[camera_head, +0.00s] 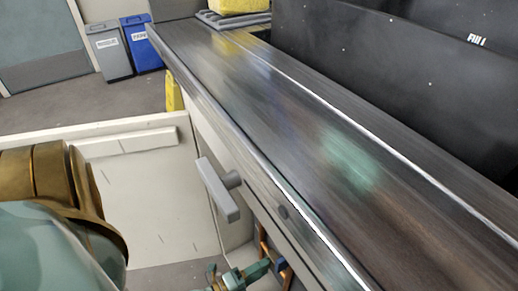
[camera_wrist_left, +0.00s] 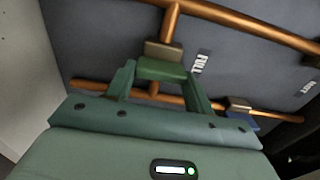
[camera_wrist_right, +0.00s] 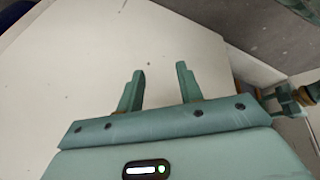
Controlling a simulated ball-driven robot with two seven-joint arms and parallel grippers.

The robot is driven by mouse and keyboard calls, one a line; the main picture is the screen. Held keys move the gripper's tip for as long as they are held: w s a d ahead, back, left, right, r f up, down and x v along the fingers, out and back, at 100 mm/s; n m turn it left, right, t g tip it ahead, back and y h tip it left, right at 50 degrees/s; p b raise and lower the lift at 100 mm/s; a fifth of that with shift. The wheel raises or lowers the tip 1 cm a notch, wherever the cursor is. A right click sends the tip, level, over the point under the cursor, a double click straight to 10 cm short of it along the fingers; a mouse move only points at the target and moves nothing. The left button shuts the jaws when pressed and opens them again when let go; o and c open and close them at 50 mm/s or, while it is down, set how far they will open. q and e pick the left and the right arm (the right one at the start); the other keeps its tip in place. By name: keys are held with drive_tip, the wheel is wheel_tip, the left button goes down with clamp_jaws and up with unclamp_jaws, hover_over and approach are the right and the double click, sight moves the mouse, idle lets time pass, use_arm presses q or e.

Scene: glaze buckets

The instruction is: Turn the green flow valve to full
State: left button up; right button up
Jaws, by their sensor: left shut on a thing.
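The green flow valve (camera_wrist_left: 160,69) shows in the left wrist view as a green handle in front of a brownish block on a copper pipe. My left gripper (camera_wrist_left: 160,80) is shut on this handle, with one finger at each end. A label reading FULL (camera_wrist_left: 201,62) is just right of the handle. I cannot tell exactly how far the handle is turned. In the head view my left gripper (camera_head: 234,277) is low under the counter, partly cut off. My right gripper (camera_wrist_right: 160,90) is open and empty, facing a pale panel.
A blue valve (camera_wrist_left: 240,115) sits on the copper pipe (camera_wrist_left: 270,34) network to the right, with another label (camera_wrist_left: 308,87). In the head view, a dark counter (camera_head: 300,130) overhangs the pipes, and a grey lever-like handle (camera_head: 217,190) juts from the cabinet front.

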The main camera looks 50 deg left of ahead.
use_arm(q)
drive_tip(key=shift+s+d+f, duration=0.1)
drive_tip(key=shift+s+f, duration=0.05)
drive_tip(key=o, duration=1)
drive_tip(key=s, duration=0.5)
drive_tip(key=s+a, duration=0.1)
drive_tip(key=s, duration=1)
drive_tip(key=shift+s+a, duration=0.1)
drive_tip(key=shift+a, duration=0.1)
use_arm(e)
drive_tip(key=shift+w, duration=0.1)
